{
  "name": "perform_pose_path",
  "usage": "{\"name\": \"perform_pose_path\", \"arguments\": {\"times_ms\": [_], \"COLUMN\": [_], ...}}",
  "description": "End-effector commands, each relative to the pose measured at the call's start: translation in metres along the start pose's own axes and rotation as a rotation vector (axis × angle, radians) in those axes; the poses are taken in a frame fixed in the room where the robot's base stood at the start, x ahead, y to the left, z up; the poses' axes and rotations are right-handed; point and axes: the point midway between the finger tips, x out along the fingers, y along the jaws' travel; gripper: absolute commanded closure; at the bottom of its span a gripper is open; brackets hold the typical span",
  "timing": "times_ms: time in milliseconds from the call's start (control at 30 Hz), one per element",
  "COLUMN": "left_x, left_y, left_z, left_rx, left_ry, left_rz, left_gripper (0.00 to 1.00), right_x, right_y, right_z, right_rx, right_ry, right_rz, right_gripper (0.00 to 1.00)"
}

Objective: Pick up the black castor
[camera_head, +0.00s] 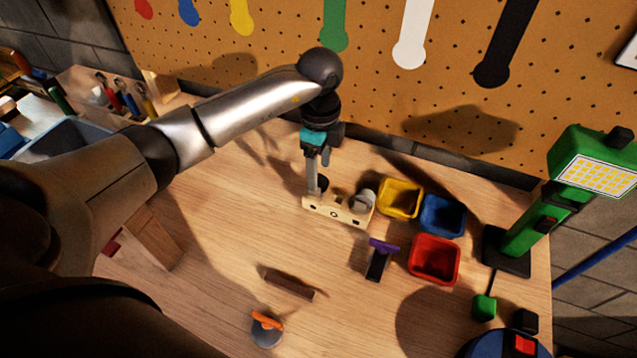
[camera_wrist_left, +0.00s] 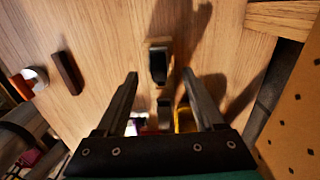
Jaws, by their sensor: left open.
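The black castor (camera_head: 323,184) appears as a small dark round part at the left end of a pale wooden holder (camera_head: 337,212) with dark holes. A grey castor (camera_head: 363,198) sits at the holder's right end. My left gripper (camera_head: 317,178) points down over the holder's left end, and its finger partly covers the black castor. In the left wrist view the jaws (camera_wrist_left: 163,82) are apart and empty. A black part (camera_wrist_left: 158,66), seemingly the castor, shows between and just beyond the fingertips. Contact cannot be told. My right gripper is not in view.
Yellow (camera_head: 399,199), blue (camera_head: 442,216) and red (camera_head: 434,260) bins stand right of the holder. A purple-topped black tool (camera_head: 379,260) is in front. A dark bar (camera_head: 289,284) and an orange-topped grey object (camera_head: 266,329) lie nearer. A green lamp (camera_head: 540,220) stands right; the pegboard (camera_head: 260,75) is behind.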

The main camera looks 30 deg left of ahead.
Motion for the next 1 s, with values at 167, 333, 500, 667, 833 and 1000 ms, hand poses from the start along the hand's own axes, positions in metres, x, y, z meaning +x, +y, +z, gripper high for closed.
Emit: {"name": "perform_pose_path", "arguments": {"times_ms": [167,333,500,667,833,1000], "left_x": [0.027,0.034,0.034,0.033,0.033,0.033], "left_y": [0.002,0.002,0.002,0.002,0.002,0.002], "left_z": [0.0,0.001,0.001,0.001,0.001,0.001], "left_rx": [0.001,0.001,0.002,0.002,0.001,0.001], "left_ry": [0.0,0.001,0.001,0.001,0.001,0.001], "left_rz": [0.003,0.001,0.0,0.0,0.0,0.0], "left_gripper": [0.3,0.3,0.31,0.49,0.68,0.87], "right_x": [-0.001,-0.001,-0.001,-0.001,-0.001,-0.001], "right_y": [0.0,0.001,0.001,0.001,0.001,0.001], "right_z": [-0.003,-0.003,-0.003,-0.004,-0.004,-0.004], "right_rx": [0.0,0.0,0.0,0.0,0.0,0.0], "right_ry": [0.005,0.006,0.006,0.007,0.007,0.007], "right_rz": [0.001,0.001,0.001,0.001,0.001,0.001], "right_gripper": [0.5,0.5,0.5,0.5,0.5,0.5]}}
